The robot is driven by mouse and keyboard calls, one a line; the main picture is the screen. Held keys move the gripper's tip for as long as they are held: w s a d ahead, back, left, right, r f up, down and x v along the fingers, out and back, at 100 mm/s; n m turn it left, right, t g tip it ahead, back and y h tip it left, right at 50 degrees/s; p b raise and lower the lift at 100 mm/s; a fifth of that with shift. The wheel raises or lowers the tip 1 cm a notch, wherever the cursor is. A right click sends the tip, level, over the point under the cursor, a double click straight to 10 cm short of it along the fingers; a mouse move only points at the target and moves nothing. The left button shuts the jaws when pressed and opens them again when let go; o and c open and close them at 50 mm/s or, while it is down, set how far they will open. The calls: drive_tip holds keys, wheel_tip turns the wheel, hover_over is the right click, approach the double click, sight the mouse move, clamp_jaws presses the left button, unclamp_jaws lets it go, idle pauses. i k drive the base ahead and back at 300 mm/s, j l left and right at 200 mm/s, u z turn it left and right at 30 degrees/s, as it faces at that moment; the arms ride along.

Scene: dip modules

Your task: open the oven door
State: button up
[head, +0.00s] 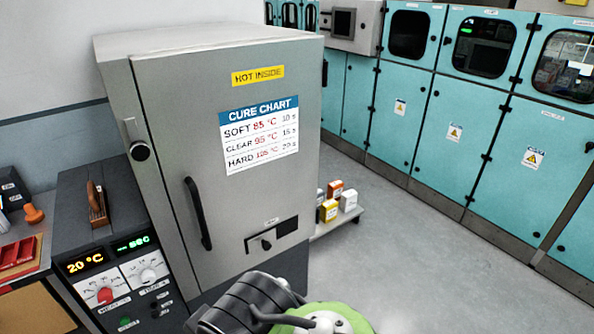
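The oven is a tall grey cabinet (205,42) at the left centre in the head view. Its front door (185,130) looks shut and bears a yellow HOT INSIDE label and a cure chart. A black curved handle (197,213) stands upright on the door's left side. A round black knob on a metal plate (140,150) sits at the left edge of the oven. Dark and green parts of my arm show at the bottom edge, below and right of the handle and apart from it. I cannot make out fingertips there.
A control panel (120,275) with dials and a 20 °C display stands below left of the oven. A wooden-handled brush (97,203) lies on top of it. Small boxes (329,210) sit on a low shelf at right. Teal cabinets (464,130) line the back; the floor between is clear.

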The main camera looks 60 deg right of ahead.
sight(235, 129)
drive_tip(key=z, duration=1.4)
drive_tip(key=j+u, duration=0.2)
drive_tip(key=u, duration=0.2)
drive_tip(key=i+j+u, duration=0.1)
drive_tip(key=u, duration=0.35)
drive_tip(key=i+j+u, duration=0.1)
drive_tip(key=u, duration=0.3)
drive_tip(key=i+j+u, duration=0.15)
drive_tip(key=u, duration=0.3)
